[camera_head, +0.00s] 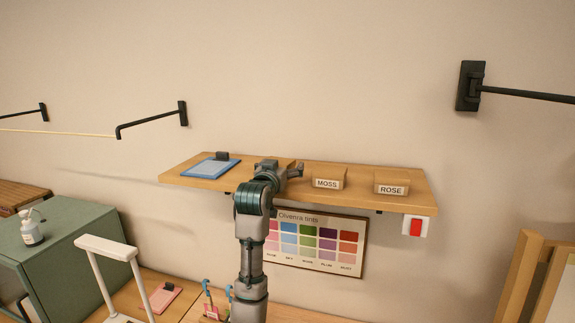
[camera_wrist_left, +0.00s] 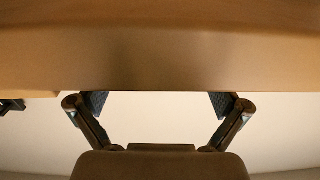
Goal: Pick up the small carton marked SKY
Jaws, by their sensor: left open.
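My left gripper (camera_head: 288,171) is at the shelf (camera_head: 232,187), left of the carton marked MOSS (camera_head: 327,180). It hides much of what is behind it. A tan patch like a carton top (camera_head: 284,161) shows just behind it, with no readable label, so I cannot tell if it is the SKY carton. In the left wrist view the jaws (camera_wrist_left: 160,104) are spread apart. A broad brown surface (camera_wrist_left: 160,50) fills the top of that view, close to the fingertips; I cannot tell if it is carton or shelf. My right gripper is not in view.
A carton marked ROSE (camera_head: 391,185) stands on the right of the shelf. A blue clipboard (camera_head: 211,168) lies at its left end. A tint chart (camera_head: 318,243) hangs below. A red switch (camera_head: 416,227) is under the shelf's right end.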

